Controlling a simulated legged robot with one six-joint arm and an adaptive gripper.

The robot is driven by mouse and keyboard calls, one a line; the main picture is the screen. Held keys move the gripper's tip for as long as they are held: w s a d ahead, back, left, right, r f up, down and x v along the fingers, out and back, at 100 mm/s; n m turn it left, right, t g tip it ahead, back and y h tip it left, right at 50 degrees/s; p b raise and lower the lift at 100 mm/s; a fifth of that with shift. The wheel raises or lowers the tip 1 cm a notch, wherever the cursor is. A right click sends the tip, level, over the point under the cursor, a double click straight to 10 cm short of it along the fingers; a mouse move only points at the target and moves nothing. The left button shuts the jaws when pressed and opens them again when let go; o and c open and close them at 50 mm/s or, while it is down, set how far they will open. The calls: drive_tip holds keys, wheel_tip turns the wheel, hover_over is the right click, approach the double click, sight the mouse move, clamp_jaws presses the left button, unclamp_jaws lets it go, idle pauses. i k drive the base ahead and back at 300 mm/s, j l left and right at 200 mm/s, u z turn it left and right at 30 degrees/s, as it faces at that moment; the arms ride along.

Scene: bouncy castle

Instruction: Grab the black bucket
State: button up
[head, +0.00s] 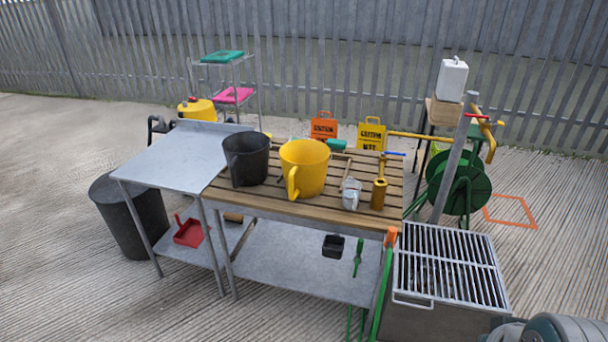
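A black bucket (247,160) stands upright on the left part of a wooden slatted table (345,213). A yellow bucket (304,168) with a handle at its front stands close on its right. The lower right of the black bucket is near the yellow one, and I cannot tell whether they touch. A larger dark bin (132,222) stands on the ground at the left, partly behind a metal table leg.
A bare metal table (178,151) adjoins the wooden table on the left. A grey jug (350,193) and a brass-coloured tool (379,190) stand on the table's right. A grated metal box (440,295) stands at the front right. Ground at the lower left is clear.

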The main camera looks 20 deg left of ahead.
sight(245, 164)
drive_tip(key=i+j, duration=0.2)
drive_tip(key=j, duration=0.25)
drive_tip(key=i+j, duration=0.2)
drive_tip(key=j, duration=0.2)
drive_tip(key=i+j, duration=0.15)
drive_tip(key=j, duration=0.3)
drive_tip(key=i+j, duration=0.2)
drive_tip(key=j, duration=0.2)
drive_tip(key=i+j, duration=0.2)
drive_tip(key=j, duration=0.25)
drive_tip(key=i+j, duration=0.2)
drive_tip(key=j, duration=0.25)
drive_tip(key=i+j, duration=0.2)
drive_tip(key=j, duration=0.2)
drive_tip(key=i+j, duration=0.2)
drive_tip(key=j, duration=0.25)
